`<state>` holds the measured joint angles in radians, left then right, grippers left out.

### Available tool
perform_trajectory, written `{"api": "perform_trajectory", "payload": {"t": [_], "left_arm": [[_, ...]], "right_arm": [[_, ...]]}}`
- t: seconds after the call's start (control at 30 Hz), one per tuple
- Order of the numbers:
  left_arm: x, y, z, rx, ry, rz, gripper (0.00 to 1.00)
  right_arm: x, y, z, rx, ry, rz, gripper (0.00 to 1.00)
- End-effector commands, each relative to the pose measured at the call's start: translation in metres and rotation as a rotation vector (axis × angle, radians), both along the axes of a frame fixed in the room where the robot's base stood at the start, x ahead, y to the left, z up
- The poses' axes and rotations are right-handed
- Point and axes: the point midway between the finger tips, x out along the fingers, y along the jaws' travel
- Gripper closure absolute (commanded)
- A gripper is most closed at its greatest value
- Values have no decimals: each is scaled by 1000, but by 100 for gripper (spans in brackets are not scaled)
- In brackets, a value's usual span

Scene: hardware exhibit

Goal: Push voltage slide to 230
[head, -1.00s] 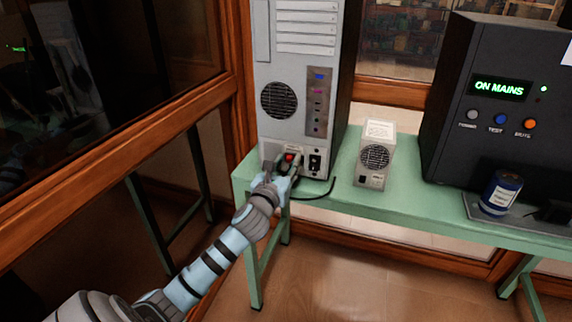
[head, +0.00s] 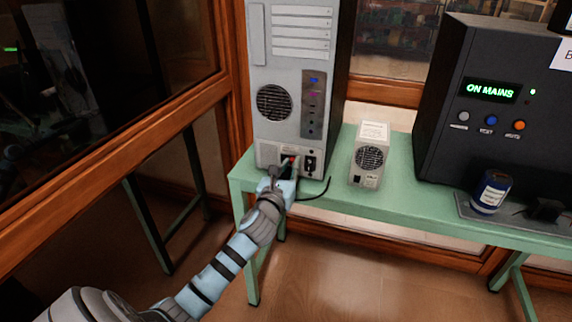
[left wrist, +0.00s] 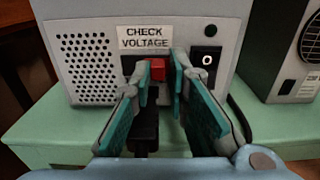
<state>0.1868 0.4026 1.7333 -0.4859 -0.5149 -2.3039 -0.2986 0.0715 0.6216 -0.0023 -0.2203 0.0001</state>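The red voltage slide (left wrist: 157,70) sits in a dark recess low on the back of the grey computer case (head: 291,85), under a "CHECK VOLTAGE" label (left wrist: 157,37). My left gripper (left wrist: 162,66) is open, with one finger to the left of the slide and the other to its right. The left fingertip looks close to the slide; contact is unclear. A small gap shows on the right. The slide's number cannot be read. In the head view my left gripper (head: 284,168) partly covers this area. My right gripper is out of view.
A black rocker switch (left wrist: 206,64) is right of the slide, and a black plug (left wrist: 145,132) is below it. A small power supply unit (head: 368,158) and a dark "ON MAINS" box (head: 480,115) stand on the green bench (head: 335,203). A blue can (head: 491,190) is at right.

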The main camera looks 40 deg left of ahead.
Motion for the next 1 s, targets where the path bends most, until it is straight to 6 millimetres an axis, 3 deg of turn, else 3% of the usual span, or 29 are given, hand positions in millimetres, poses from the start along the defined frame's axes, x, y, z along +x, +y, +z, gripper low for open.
{"api": "perform_trajectory", "payload": {"t": [0.1,0.57,1.0], "left_arm": [[-1,0,-1,-2,0,1,68],[-7,1,0,1,0,5,68],[-105,-34,-1,-1,2,2,68]], "right_arm": [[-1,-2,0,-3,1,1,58],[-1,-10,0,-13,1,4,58],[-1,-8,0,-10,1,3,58]]}}
